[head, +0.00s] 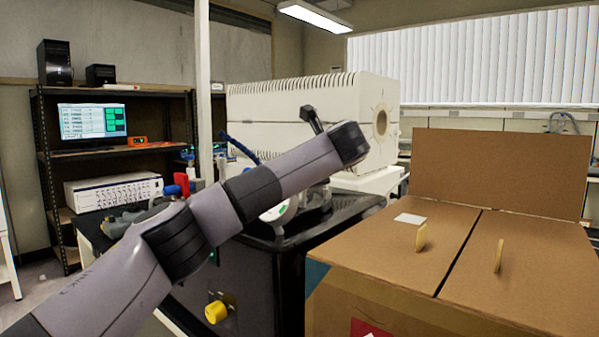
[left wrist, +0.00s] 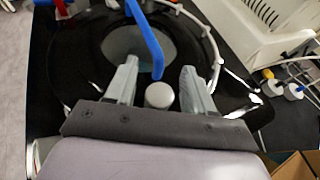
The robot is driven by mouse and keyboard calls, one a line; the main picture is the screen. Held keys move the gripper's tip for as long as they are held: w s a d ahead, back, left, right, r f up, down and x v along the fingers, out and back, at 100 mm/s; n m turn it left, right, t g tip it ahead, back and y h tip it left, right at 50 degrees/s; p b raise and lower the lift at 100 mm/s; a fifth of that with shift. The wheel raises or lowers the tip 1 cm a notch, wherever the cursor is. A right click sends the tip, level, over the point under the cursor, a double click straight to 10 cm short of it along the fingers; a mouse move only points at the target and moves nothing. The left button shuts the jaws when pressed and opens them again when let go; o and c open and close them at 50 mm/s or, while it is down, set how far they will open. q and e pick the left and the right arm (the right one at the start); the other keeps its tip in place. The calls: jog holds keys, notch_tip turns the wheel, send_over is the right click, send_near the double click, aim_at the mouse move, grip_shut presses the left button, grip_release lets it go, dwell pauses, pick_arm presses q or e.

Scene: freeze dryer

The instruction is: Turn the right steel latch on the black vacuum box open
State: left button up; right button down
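The black vacuum box (head: 243,280) stands in the middle of the head view, partly behind my left arm. A yellow knob (head: 216,311) is on its front. My left gripper (left wrist: 160,68) shows in the left wrist view with its two fingers apart, over a dark round surface with a greyish centre. A pale round knob (left wrist: 159,95) appears between the fingers, with no clear contact. A blue bar (left wrist: 148,40) runs down between the fingertips. I cannot make out the right steel latch for certain. In the head view my left fingers are not visible. My right gripper is not in view.
A large cardboard box (head: 400,290) with two small tabs fills the right side, close to the black box. A white machine (head: 300,115) stands behind. A shelf (head: 110,150) with a monitor (head: 92,121) is at left. Pale tubes (left wrist: 215,60) curve beside the right finger.

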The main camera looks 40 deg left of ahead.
pick_arm(q)
jog(key=b+v, duration=0.1)
jog(key=v, duration=0.6)
jog(key=shift+s, duration=0.1)
dwell(0.6)
